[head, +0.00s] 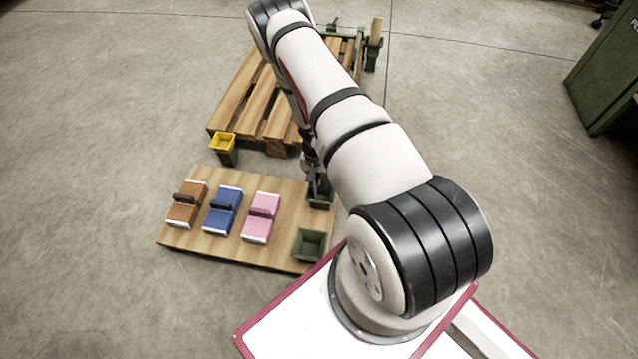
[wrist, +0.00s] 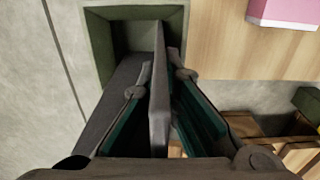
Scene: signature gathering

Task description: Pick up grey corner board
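The grey corner board (wrist: 158,95) stands upright in the wrist view, its thin edge running between my gripper's fingers. A darker grey face (wrist: 122,88), seemingly its other flange, extends to the left behind the left finger. My gripper (wrist: 163,72) is open around the board, one finger on each side. A narrow gap shows beside the right finger; contact on the left cannot be told. The board's far end reaches into a dark green bin (wrist: 98,35). In the head view my gripper (head: 316,178) is low over a bin (head: 321,203), and the board cannot be made out.
Floor at left is clear.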

